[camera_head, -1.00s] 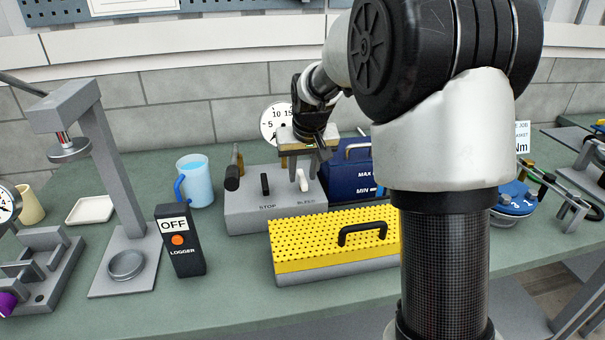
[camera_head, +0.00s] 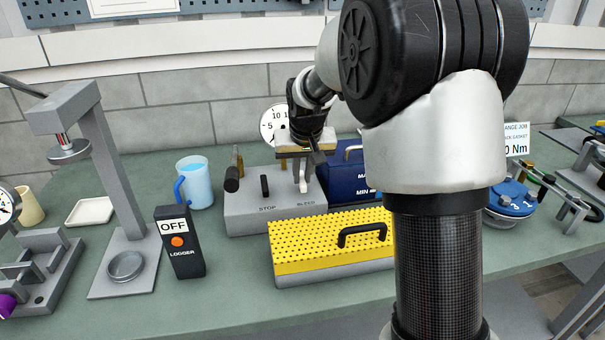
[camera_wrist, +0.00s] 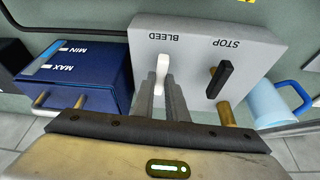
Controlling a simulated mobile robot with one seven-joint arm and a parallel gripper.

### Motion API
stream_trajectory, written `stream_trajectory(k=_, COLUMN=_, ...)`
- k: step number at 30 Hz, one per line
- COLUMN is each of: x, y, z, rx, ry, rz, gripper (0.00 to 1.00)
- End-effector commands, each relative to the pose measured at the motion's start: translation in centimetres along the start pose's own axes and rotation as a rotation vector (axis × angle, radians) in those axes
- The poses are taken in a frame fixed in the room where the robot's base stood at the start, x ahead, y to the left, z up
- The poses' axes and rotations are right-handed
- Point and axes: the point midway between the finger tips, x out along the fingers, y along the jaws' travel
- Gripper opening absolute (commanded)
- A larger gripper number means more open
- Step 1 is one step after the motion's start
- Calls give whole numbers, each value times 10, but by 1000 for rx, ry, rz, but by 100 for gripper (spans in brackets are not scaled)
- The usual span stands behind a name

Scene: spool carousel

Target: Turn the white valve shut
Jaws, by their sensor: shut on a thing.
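The white valve handle (camera_head: 303,185) stands on the grey valve box (camera_head: 250,215) above the word BLEED. In the wrist view the white handle (camera_wrist: 163,72) shows upright between the tips of my gripper (camera_wrist: 161,95). My gripper (camera_head: 301,172) reaches down from above and is shut on this handle. The lower part of the handle is hidden by the fingers in the wrist view. A black handle (camera_head: 265,186) marked STOP stands beside it on the same box, apart from the fingers, and also shows in the wrist view (camera_wrist: 219,80).
A blue MAX/MIN container (camera_head: 345,180) stands close right of the box. A yellow perforated cover with a black handle (camera_head: 325,240) lies in front. A blue mug (camera_head: 197,183) and black OFF logger (camera_head: 181,245) stand left. A round gauge (camera_head: 272,127) is behind.

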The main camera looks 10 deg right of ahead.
Motion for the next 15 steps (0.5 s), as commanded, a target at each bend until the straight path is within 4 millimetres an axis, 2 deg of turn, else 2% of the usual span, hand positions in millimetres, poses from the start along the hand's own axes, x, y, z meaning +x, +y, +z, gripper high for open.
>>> stream_trajectory(k=15, x=0, y=-5, z=-1, rx=394, ry=0, rz=167, gripper=0)
